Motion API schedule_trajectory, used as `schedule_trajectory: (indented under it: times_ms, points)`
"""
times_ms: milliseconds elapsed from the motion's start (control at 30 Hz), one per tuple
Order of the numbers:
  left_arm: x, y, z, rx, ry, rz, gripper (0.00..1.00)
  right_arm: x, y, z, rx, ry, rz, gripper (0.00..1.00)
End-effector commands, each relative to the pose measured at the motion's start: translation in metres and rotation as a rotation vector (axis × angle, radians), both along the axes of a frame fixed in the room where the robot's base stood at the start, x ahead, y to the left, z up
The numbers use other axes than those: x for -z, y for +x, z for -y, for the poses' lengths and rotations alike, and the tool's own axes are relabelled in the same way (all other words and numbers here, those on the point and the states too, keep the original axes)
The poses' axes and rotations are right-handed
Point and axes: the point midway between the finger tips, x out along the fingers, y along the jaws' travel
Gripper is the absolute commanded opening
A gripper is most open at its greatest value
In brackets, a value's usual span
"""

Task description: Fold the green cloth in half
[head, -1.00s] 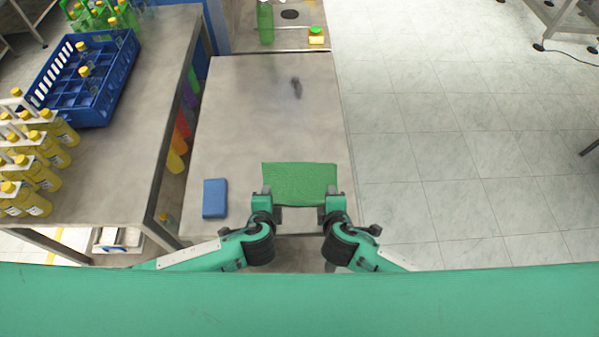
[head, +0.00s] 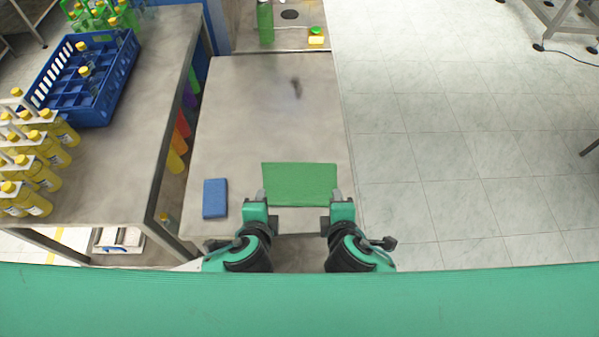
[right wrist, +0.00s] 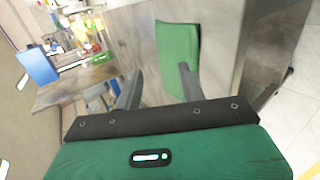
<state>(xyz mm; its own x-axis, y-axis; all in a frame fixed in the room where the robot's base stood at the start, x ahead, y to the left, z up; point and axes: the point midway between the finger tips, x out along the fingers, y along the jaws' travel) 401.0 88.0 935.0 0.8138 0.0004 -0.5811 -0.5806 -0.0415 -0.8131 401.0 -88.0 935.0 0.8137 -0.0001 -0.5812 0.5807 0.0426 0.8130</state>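The green cloth (head: 299,182) lies on the grey table as a flat, wide rectangle in the head view. It also shows in the right wrist view (right wrist: 177,48), beyond the fingertips, with a darker strip along its right edge. I cannot tell how many layers it has. My left gripper (head: 267,205) is at its near left corner and my right gripper (head: 330,206) at its near right corner. The left gripper's fingers also look apart and empty.
A blue block (head: 215,198) lies on the table (head: 240,110) left of the cloth. A dark smudge (head: 296,88) marks the far part, which is otherwise clear. A side bench on the left holds a blue crate (head: 62,108) and several yellow bottles (head: 35,170).

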Motion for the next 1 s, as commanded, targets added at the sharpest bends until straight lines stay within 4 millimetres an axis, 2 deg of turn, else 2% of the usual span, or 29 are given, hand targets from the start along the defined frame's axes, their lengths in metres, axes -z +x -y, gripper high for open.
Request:
schedule_trajectory:
  times_ms: [433, 567, 767, 1000]
  points:
    - [0.000, 0.000, 0.000, -0.001, -0.002, -0.001, 0.40, 0.000, 0.000, 0.000, 0.001, 0.002, -0.001, 0.40]
    - [-0.001, -0.002, -0.001, -0.040, -0.049, -0.031, 0.40, 0.000, -0.002, 0.004, 0.046, 0.051, -0.030, 0.40]
    - [-0.003, -0.015, -0.017, -0.264, -0.280, -0.181, 0.40, 0.003, -0.016, 0.031, 0.295, 0.285, -0.179, 0.40]
    - [0.005, -0.049, -0.065, -0.632, -0.574, -0.386, 0.40, 0.012, -0.053, 0.080, 0.688, 0.592, -0.372, 0.40]
